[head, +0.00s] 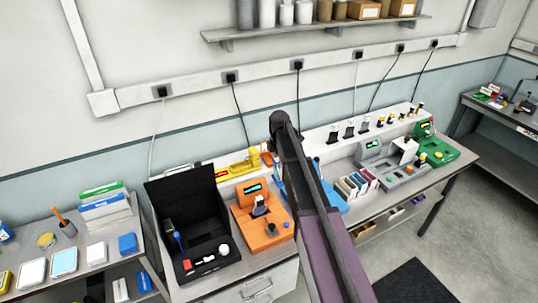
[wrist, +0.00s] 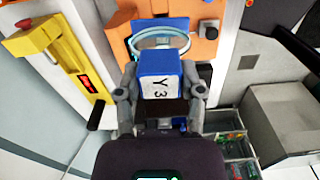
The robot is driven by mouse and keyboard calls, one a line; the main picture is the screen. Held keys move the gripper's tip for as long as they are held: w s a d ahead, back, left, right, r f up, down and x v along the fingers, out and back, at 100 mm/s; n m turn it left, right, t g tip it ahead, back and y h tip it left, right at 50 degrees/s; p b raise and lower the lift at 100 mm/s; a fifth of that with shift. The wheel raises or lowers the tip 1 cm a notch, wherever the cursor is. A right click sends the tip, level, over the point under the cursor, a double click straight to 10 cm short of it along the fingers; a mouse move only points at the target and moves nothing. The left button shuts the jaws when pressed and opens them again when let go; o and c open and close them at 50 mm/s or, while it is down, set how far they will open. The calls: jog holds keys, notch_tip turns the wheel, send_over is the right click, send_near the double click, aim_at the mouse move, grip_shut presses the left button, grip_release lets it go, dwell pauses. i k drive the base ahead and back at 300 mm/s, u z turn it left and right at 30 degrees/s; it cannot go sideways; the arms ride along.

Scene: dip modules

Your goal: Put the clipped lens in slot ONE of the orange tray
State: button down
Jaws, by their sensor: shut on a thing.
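In the wrist view my gripper (wrist: 161,98) is shut on the clipped lens by its blue block (wrist: 157,65), which has a white label reading "Y 3". The round clear lens (wrist: 160,42) with a pale ring extends ahead of the fingers. It overlaps the orange tray (wrist: 190,18) in the picture; I cannot tell whether they touch. In the head view the orange tray (head: 258,238) sits on the bench, with a small display and dark parts on it. My arm hides the gripper there. No slot number is readable.
A black open case (head: 182,205) stands left of the orange tray. A yellow module (head: 238,168) with a red display lies behind it and shows at left in the wrist view (wrist: 50,48). Grey (head: 392,172) and green (head: 436,150) modules stand further right.

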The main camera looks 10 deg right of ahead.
aim_at(268, 160)
jog(key=i, duration=0.85)
jog(key=u, duration=0.05)
